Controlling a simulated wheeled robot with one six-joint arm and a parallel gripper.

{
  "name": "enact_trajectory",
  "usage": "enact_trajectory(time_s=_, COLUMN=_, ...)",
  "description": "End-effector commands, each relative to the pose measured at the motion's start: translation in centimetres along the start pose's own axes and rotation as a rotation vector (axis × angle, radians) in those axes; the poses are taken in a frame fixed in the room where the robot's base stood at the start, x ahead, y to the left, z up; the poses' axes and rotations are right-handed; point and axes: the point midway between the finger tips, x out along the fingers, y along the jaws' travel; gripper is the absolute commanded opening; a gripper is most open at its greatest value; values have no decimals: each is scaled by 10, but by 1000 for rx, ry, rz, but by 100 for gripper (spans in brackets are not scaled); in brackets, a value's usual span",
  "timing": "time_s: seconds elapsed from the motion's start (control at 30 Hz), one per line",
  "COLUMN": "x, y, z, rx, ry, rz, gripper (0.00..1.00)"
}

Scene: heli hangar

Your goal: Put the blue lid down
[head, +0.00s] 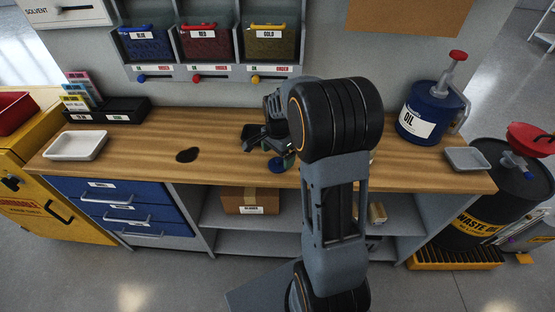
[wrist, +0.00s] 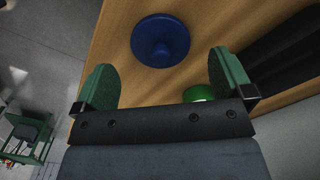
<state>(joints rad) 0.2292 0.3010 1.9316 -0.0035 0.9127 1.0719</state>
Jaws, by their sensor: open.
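The blue lid (head: 277,166) lies on the wooden workbench near its front edge, below my gripper (head: 270,145). In the wrist view the blue lid (wrist: 160,40) is a round disc with a raised knob in its middle, lying on the wood. My gripper's two green fingers (wrist: 165,78) are spread apart with nothing between them. The lid is beyond the fingertips, apart from them. A small green object (wrist: 198,93) is partly hidden behind the gripper body near the right finger. My arm hides part of the bench in the head view.
A blue oil can (head: 430,112) and a grey tray (head: 467,159) stand at the right. Colored bins (head: 205,43) hang behind. Bare wood lies between the stain and my gripper.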

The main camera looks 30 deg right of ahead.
Motion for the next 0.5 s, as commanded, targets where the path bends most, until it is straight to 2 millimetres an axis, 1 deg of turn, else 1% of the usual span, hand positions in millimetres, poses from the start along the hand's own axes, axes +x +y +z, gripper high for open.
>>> enact_trajectory(time_s=0.03, x=-12, y=-1, z=-1, rx=0, ry=3, rz=-5, gripper=98)
enact_trajectory(time_s=0.2, x=-45, y=-1, z=0, rx=0, ry=2, rz=-4, gripper=98)
enact_trajectory(time_s=0.4, x=-74, y=-1, z=0, rx=0, ry=1, rz=-3, gripper=98)
enact_trajectory(time_s=0.5, x=-83, y=0, z=0, rx=-1, ry=1, rz=-2, gripper=98)
